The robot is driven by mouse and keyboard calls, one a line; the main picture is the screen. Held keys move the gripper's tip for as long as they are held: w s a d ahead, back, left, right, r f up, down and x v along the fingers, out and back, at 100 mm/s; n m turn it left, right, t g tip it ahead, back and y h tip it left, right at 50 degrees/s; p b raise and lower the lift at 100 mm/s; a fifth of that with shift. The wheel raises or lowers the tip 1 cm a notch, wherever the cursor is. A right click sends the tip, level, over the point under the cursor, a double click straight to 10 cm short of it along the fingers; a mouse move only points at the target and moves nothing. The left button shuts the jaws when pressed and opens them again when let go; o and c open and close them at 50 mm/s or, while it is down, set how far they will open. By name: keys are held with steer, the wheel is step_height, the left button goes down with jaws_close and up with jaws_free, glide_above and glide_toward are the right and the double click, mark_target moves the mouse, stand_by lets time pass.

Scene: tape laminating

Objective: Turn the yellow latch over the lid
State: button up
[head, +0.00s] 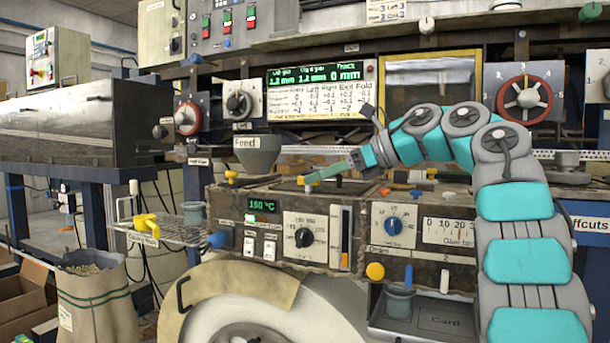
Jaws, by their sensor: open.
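My gripper (306,181) reaches left from the arm, low over the top of the machine bench, with its green fingers level. It is open, and I see nothing held between the fingers. A flat dark lid (343,188) lies in the bench top beneath the gripper. A small yellow piece (307,188) shows right at the fingertips; I cannot tell whether they touch it. Another small yellow piece, latch-like (231,176), stands on the bench top left of the gripper. I cannot tell which of the two is the yellow latch. The gripper and wrist hide part of the lid.
The grey feed funnel (257,158) stands behind and left of the gripper. A third yellow piece (432,172) and orange tools lie behind my arm to the right. The control panel with dials (305,238) forms the bench front. A wire tray (165,230) juts out at left.

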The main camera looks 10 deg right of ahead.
steer(key=shift+w+a, duration=0.1)
jaws_close()
stand_by(0.3)
